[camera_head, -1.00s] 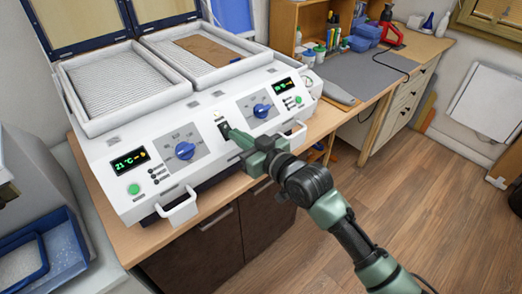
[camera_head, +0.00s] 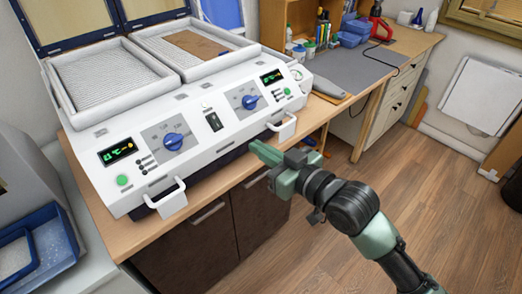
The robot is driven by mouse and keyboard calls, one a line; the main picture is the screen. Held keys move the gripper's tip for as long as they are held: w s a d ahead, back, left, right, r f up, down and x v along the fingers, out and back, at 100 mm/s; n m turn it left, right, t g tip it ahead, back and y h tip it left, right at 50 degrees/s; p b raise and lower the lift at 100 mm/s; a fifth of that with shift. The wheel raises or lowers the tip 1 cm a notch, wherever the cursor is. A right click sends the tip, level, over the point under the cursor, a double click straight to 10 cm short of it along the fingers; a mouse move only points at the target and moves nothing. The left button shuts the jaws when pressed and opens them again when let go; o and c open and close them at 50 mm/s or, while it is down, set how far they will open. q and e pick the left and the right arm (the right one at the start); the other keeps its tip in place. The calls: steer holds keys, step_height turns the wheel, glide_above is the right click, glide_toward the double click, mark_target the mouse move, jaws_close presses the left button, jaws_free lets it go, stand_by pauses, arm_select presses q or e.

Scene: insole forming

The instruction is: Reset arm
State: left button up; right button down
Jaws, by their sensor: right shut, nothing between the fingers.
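My right gripper (camera_head: 266,156) is shut and empty. It hangs in front of the forming machine (camera_head: 208,130), near the table's front edge, apart from the panel and its handles. My right arm comes in from the lower right. The machine's white panel has blue knobs, two lit displays, green buttons and a dark rocker switch (camera_head: 213,121) in the middle. A brown insole sheet (camera_head: 196,43) lies in the right-hand heating tray (camera_head: 222,66). The left tray (camera_head: 62,96) holds only its pale mesh bed. My left gripper is not in view.
White handles stick out from the machine's front at left (camera_head: 172,200) and right (camera_head: 285,128). Behind it is a workbench with a grey mat (camera_head: 345,68) and several bottles and boxes. A blue tray (camera_head: 50,243) is at lower left. The wooden floor at right is clear.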

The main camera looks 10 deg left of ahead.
steer(key=shift+w, duration=0.1)
